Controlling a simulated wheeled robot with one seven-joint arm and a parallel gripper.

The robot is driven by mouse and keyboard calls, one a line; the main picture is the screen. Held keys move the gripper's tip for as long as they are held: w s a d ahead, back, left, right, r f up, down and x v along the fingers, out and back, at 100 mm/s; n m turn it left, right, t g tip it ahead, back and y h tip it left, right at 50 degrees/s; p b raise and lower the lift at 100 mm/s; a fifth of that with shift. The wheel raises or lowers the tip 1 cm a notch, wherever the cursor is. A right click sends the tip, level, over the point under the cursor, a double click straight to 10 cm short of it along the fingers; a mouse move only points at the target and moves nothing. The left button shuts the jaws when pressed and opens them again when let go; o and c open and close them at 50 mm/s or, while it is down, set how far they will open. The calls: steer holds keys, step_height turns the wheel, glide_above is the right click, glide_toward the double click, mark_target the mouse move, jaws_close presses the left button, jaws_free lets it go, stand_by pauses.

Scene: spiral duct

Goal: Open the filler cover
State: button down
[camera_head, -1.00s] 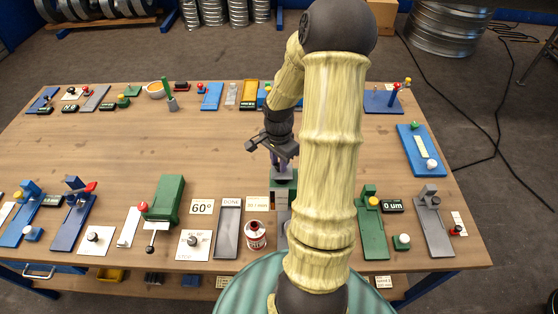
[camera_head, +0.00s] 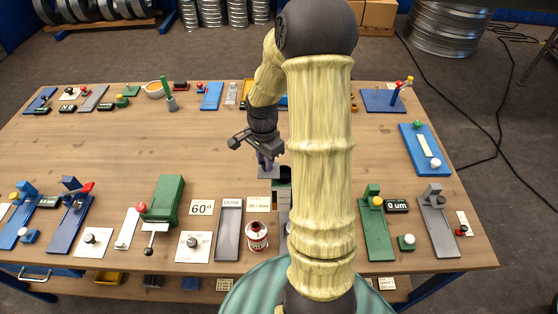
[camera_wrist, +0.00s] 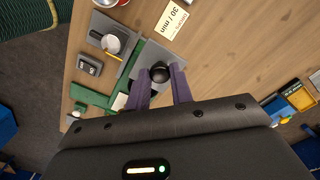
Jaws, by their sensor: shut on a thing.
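The filler cover (camera_head: 269,172) is a small grey plate at the middle of the bench, beside the top of a dark green housing (camera_head: 284,183). It lies off to the left of the housing, and a dark area shows on the housing's top to its right. My gripper (camera_head: 266,160) is right above the cover, pointing down. In the wrist view, the purple fingers of my gripper (camera_wrist: 159,82) are shut on a round black knob (camera_wrist: 160,72) on the grey cover (camera_wrist: 147,62). The green housing (camera_wrist: 136,70) shows beside it. My arm hides part of the housing in the head view.
A red and white can (camera_head: 257,235), a "30 / min" card (camera_head: 258,204) and a grey DONE tray (camera_head: 229,230) stand in front. A green block fixture (camera_head: 163,200) is to the left. The bench middle left of my gripper is clear wood.

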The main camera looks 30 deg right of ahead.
mark_target(263, 164)
steer(key=shift+w+a, duration=0.3)
steer(key=shift+a, duration=0.05)
steer(key=c, duration=1.2)
jaws_free()
steer(key=shift+s, duration=0.1)
step_height(263, 164, up, 18)
steer(key=b, duration=0.3)
steer(key=shift+f, duration=0.25)
